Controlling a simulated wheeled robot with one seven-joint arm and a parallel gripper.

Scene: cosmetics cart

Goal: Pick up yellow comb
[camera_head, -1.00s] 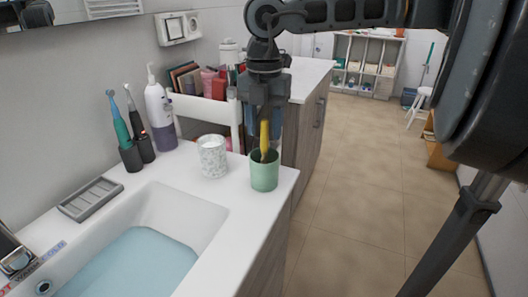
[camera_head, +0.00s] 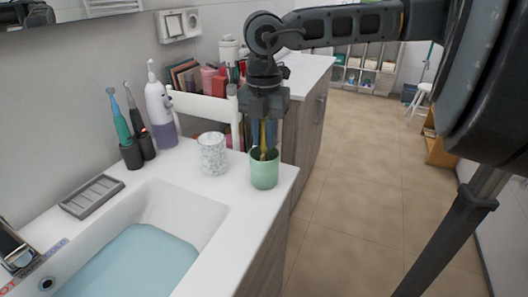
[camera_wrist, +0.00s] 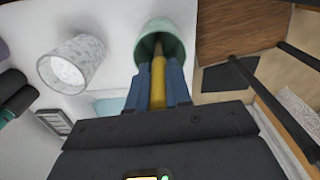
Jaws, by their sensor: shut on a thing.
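The yellow comb (camera_head: 263,135) stands upright with its lower end inside a green cup (camera_head: 264,172) at the counter's right corner. My gripper (camera_head: 264,138) points down right above the cup and is shut on the comb's upper part. In the wrist view the yellow comb (camera_wrist: 158,82) lies between the two blue fingers (camera_wrist: 158,92), and its far end goes into the mouth of the green cup (camera_wrist: 160,38). The comb's lower end is hidden in the cup.
A white speckled cup (camera_head: 212,154) stands just left of the green cup. A white cart (camera_head: 205,106) with bottles and boxes is behind. Electric toothbrushes (camera_head: 133,130), a lotion bottle (camera_head: 159,110) and a soap dish (camera_head: 92,196) stand left, by the sink (camera_head: 190,215).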

